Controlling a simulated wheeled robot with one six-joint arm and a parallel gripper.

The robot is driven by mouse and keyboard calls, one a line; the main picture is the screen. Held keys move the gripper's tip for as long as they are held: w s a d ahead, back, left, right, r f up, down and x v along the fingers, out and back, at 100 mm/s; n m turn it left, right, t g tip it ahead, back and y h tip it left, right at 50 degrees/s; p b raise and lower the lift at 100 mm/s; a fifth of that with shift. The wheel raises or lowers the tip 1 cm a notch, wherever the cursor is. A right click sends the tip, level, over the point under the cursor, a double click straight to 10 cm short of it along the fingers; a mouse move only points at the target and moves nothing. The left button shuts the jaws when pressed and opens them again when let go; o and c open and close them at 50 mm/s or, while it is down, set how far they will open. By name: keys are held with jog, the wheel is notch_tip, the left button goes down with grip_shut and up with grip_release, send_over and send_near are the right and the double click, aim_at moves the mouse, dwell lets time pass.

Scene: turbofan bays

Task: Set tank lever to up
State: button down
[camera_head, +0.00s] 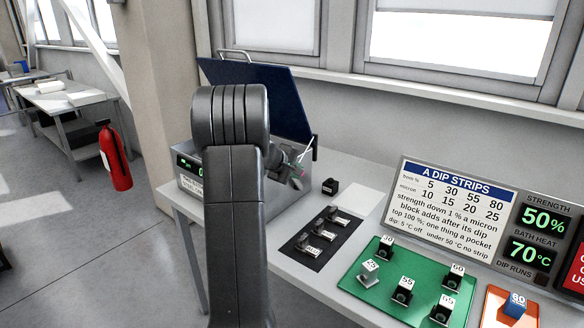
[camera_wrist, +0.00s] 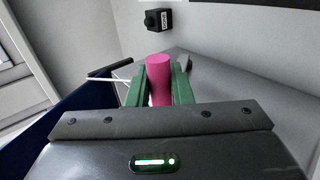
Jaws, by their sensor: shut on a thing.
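A grey tank (camera_head: 190,186) stands on the bench with its dark blue lid (camera_head: 275,92) raised. My gripper (camera_head: 296,176) is at the tank's right side, partly hidden behind my own arm. In the wrist view its green fingers (camera_wrist: 160,82) are shut on a pink, rounded knob (camera_wrist: 159,70), which looks like the grip of the tank lever. The lever's shaft and pivot are hidden, so I cannot tell its setting. A thin white rod (camera_head: 307,148) shows just above the gripper. The lid also shows at left in the wrist view (camera_wrist: 45,120).
A small black block (camera_head: 330,186) sits on the bench right of the gripper. A dark mat (camera_head: 303,256) with several dark pieces and a green tray (camera_head: 352,283) with numbered blocks lie nearer. A sign panel (camera_head: 400,200) stands at right. A red extinguisher (camera_head: 115,160) is at left.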

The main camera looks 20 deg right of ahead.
jog(key=w+d+r+p, duration=0.1)
jog(key=w+d+r, duration=0.1)
jog(key=d, duration=0.3)
jog(key=shift+w+r, duration=0.35)
jog(key=shift+w, duration=0.55)
jog(key=shift+r, duration=0.1)
jog(key=c, duration=1.6)
grip_release()
jog(key=shift+o, duration=1.3)
jog(key=shift+w+d, duration=0.1)
jog(key=shift+d, duration=0.1)
jog(key=shift+a, duration=0.2)
